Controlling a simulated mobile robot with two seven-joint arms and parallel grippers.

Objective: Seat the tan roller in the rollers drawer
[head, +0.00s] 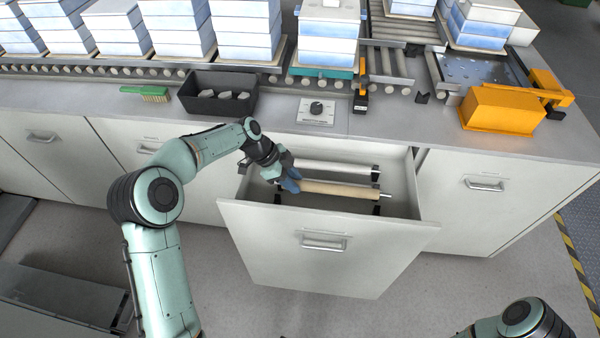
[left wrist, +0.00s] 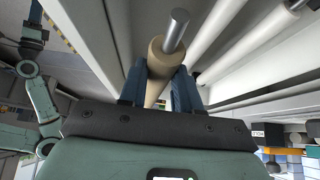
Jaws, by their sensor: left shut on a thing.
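The tan roller (head: 340,190) lies roughly level inside the open rollers drawer (head: 330,240), in front of a white roller (head: 335,170). My left gripper (head: 289,182) is shut on the tan roller near its left end. In the left wrist view the tan roller (left wrist: 157,62) runs between the blue fingers of the gripper (left wrist: 160,88), with its metal shaft end sticking out. Dark supports show under the rollers in the drawer. I cannot tell whether the tan roller rests on them.
On the counter above the drawer stand a black bin (head: 218,97), a green brush (head: 146,93), a knob panel (head: 316,111) and an orange box (head: 502,109). Behind them runs a roller conveyor with stacked blue-white blocks (head: 245,30). The drawer's front and side walls surround the gripper.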

